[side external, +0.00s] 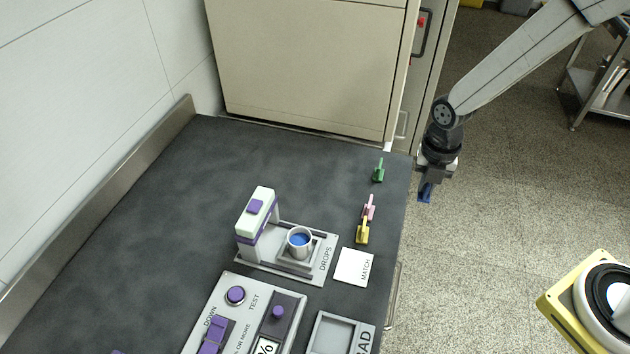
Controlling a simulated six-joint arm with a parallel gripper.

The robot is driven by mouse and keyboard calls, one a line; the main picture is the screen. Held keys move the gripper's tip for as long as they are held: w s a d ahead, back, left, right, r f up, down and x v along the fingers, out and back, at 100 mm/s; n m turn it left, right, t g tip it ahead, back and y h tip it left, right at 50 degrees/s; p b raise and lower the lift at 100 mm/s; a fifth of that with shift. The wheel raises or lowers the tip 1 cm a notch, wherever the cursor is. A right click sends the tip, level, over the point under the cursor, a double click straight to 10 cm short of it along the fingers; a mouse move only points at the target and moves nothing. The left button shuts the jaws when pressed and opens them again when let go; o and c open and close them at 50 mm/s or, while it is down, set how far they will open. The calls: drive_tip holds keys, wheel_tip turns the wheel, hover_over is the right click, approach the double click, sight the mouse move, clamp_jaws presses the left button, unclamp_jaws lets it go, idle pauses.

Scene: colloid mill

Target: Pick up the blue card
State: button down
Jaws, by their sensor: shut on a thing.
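My gripper (428,183) is at the right of the table, just past its right edge in the picture, pointing down. It is shut on a small blue card (425,193), whose lower part shows below the fingers. The card appears clear of the table. Three other small cards with upright tabs stand along the table's right side: a green card (378,171), a pink card (368,208) and a yellow card (362,231).
A white and purple device (257,222) holds a cup of blue liquid (299,241) on the dark table (150,230). A white MATCH square (354,267), a control panel (228,312) and a grey tray (317,336) lie nearby. A beige cabinet (310,65) stands behind. The table's left half is mostly clear.

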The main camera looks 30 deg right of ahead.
drive_tip(key=shift+s+r, duration=0.1)
drive_tip(key=shift+s, duration=0.1)
idle(0.6)
drive_tip(key=s+a, duration=1)
drive_tip(key=s, duration=0.4)
drive_tip(key=shift+a+r, duration=0.3)
drive_tip(key=w+a+f, duration=0.1)
drive_tip(key=w+f, duration=0.1)
drive_tip(key=w, duration=0.1)
drive_tip(key=w+a+f, duration=0.2)
drive_tip(key=w+f, duration=0.1)
drive_tip(key=w, duration=0.1)
drive_tip(key=w+a+f, duration=0.2)
drive_tip(key=w+f, duration=0.1)
drive_tip(key=w, duration=0.1)
drive_tip(key=shift+w+a+f, duration=0.4)
drive_tip(key=shift+w+f, duration=0.2)
drive_tip(key=shift+f, duration=0.05)
